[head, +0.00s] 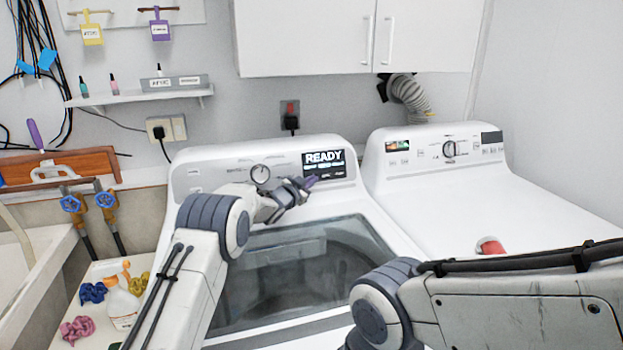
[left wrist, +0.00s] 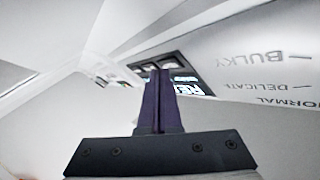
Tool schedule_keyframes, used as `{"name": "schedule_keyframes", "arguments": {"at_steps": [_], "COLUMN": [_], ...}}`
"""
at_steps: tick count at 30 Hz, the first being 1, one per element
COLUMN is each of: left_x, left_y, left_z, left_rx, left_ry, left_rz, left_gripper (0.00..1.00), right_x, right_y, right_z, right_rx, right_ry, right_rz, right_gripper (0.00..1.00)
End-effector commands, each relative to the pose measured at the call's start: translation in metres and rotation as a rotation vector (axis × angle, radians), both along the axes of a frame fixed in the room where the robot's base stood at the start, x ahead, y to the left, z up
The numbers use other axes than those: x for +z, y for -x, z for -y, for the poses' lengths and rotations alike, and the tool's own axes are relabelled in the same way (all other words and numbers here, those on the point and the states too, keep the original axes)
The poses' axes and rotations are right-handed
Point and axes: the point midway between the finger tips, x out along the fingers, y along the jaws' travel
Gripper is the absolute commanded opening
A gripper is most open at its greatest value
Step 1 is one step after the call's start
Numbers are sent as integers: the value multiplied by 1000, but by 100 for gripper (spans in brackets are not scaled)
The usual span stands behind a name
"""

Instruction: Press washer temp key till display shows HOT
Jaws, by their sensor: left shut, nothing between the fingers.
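The washer (head: 235,165) stands in the middle with its glass lid closed. Its display (head: 323,158) reads READY in large white letters, with smaller text below that is too small to read. In the left wrist view the display (left wrist: 188,86) is upside down and partly hidden by my fingers. My left gripper (head: 311,181) is shut and empty, with its purple fingertips just in front of the lower edge of the display panel. I cannot tell whether they touch it. The temp key cannot be made out. My right arm enters at the lower right, and its gripper is out of view.
The washer's dial (head: 260,174) is left of the display. A dryer (head: 545,195) stands to the right with a red and white item (head: 490,246) on top. White cabinets (head: 310,40) hang above. A spray bottle (head: 122,303) and cloths stand at the lower left.

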Motion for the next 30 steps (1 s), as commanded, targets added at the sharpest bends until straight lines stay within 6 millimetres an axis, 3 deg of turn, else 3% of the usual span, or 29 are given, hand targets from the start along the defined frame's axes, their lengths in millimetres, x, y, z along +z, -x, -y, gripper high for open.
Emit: {"name": "schedule_keyframes", "arguments": {"at_steps": [22,30], "left_x": [-3,-1], "left_y": [-5,2], "left_z": [-2,0], "left_rx": [1,0], "left_ry": [-1,1], "left_rz": [-2,0], "left_gripper": [0,0], "right_x": [3,-3], "right_y": [0,0], "right_z": [0,0], "right_rx": [0,0], "right_ry": [0,0], "right_rz": [0,0], "right_gripper": [69,69]}}
